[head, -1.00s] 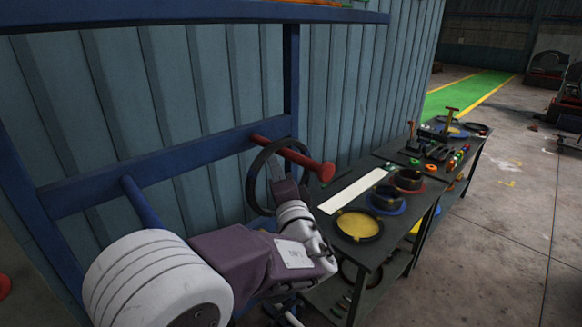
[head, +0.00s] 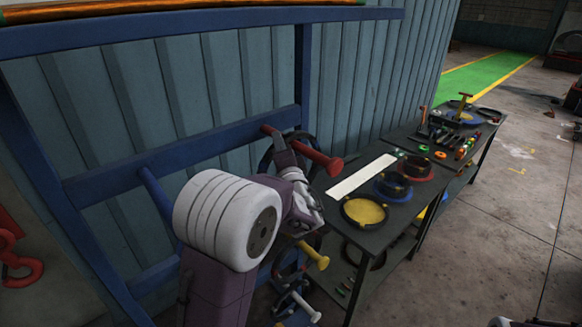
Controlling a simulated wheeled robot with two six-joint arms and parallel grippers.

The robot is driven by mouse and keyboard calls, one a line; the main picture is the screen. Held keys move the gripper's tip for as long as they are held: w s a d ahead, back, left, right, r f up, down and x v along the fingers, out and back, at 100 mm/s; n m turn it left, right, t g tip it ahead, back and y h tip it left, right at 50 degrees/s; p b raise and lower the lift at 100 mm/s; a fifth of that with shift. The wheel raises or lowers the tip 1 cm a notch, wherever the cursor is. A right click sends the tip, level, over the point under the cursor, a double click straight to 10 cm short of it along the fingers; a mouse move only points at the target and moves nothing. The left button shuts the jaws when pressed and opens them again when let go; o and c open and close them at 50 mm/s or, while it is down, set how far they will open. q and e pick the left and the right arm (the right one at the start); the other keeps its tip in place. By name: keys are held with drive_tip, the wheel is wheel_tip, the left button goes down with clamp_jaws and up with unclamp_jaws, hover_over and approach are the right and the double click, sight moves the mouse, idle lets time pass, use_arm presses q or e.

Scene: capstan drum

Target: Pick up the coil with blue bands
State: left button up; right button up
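A dark ring-shaped coil (head: 266,157) hangs at the red peg (head: 315,158) of the blue rack, partly hidden behind my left arm. I cannot make out blue bands on it. My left gripper (head: 284,160) is at this coil, its fingers overlapping the ring. Its fingertips are too small and covered to tell whether they are shut on it. More dark rings hang lower, near a yellow peg (head: 314,254) and a white peg (head: 304,306), mostly hidden by my arm.
A dark workbench (head: 385,232) stands right of the rack, holding a yellow round tray (head: 364,212), dark rings on a blue base (head: 394,191) and a red base (head: 415,172), and a white strip (head: 361,176). Open concrete floor (head: 480,240) lies to the right.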

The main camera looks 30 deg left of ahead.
use_arm(q)
drive_tip(key=shift+s+d, duration=0.1)
clamp_jaws()
drive_tip(key=shift+f, duration=0.1)
idle(1.0)
